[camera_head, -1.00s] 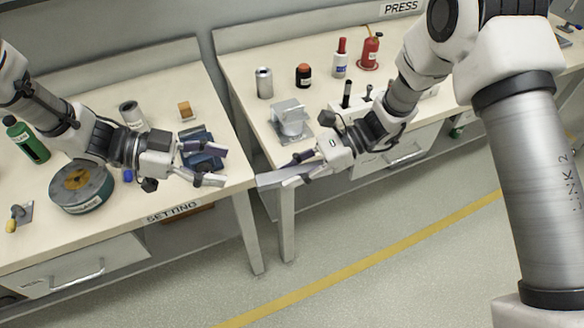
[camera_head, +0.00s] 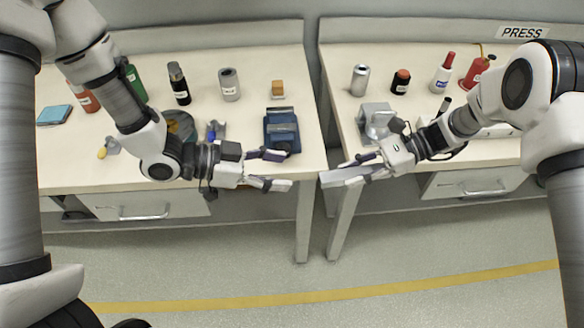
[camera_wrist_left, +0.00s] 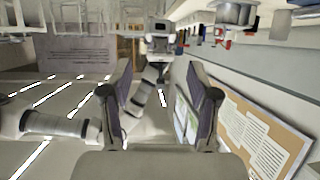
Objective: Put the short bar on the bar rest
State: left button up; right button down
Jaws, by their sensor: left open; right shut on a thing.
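A short bar (camera_head: 330,180), light grey and square-ended, is held in my right gripper (camera_head: 356,172), which is shut on it. Its free end points left, in front of the gap between the two tables. My left gripper (camera_head: 276,170) is open and empty at the front edge of the left table, facing the bar with a gap between them. In the left wrist view the open fingers (camera_wrist_left: 160,105) stand wide apart with nothing between. A blue fixture (camera_head: 282,132) sits behind my left gripper. A silver block (camera_head: 377,120) stands behind my right gripper. I cannot tell which is the bar rest.
Canisters and bottles, including a grey can (camera_head: 229,84) and a silver can (camera_head: 360,80), stand along both tables. A small orange block (camera_head: 278,89) is behind the blue fixture. Drawers are under the tabletops. The floor in front is clear, with a yellow line (camera_head: 300,297).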

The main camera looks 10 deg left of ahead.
aim_at(331, 176)
pick_arm(q)
jog(key=x, duration=1.2)
jog(key=shift+f, duration=0.1)
pick_arm(e)
jog(key=shift+d, duration=0.15)
pick_arm(q)
grip_shut()
pick_arm(e)
jog(key=c, duration=0.8)
grip_release()
jog(key=shift+o, duration=0.2)
jog(key=shift+w, duration=0.1)
